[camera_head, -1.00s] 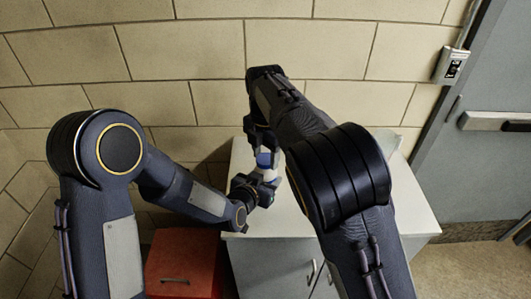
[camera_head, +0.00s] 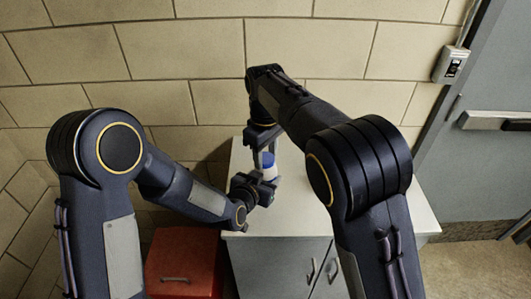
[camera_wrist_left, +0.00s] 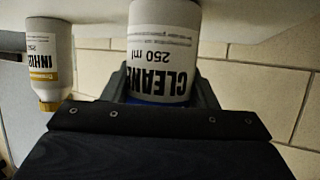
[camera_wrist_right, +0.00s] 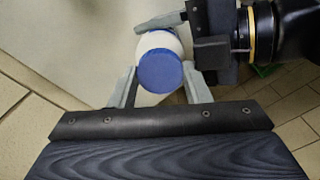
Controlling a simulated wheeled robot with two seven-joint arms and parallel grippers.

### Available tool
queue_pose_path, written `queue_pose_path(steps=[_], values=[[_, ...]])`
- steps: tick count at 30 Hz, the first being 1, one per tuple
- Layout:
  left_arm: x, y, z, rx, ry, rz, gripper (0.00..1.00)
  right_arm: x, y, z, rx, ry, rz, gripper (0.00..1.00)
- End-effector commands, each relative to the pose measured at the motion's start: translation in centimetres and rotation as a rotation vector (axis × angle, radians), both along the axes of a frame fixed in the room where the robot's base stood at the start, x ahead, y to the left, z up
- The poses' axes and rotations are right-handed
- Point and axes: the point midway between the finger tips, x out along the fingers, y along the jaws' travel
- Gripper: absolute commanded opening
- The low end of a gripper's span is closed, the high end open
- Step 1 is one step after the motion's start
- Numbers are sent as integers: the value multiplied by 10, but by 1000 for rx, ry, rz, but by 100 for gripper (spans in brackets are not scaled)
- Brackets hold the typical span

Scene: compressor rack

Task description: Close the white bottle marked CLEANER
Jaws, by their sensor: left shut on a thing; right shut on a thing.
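The white bottle marked CLEANER (camera_wrist_left: 163,50) is in my left gripper (camera_head: 266,182), one finger on each side, above the cabinet top. The left wrist view shows it upside down. The blue cap (camera_wrist_right: 160,71) sits at the bottle's top; in the right wrist view it covers the mouth, and I cannot tell how tight it is. My right gripper (camera_wrist_right: 158,84) comes down from above and is shut on the cap, one finger on each side. The cap also shows in the head view (camera_head: 268,159), between the two grippers.
A white bottle with a yellow cap, marked INHIB (camera_wrist_left: 44,62), stands nearby in the left wrist view. The white cabinet top (camera_head: 310,215) is clear to the right. A red box (camera_head: 185,262) is at lower left, and a tiled wall (camera_head: 330,50) is behind.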

Motion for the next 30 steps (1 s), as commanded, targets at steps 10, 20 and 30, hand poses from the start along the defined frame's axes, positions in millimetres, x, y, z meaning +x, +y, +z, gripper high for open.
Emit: queue_pose_path(steps=[10,20,30], values=[[-1,-1,0,1,1,-2,0,0,1,0,3,-1,-917,16],[-1,-1,0,0,1,-3,0,0,1,-1,2,-2,-1800,16],[-1,-1,0,1,1,-4,0,1,0,-1,4,1,-2067,48]])
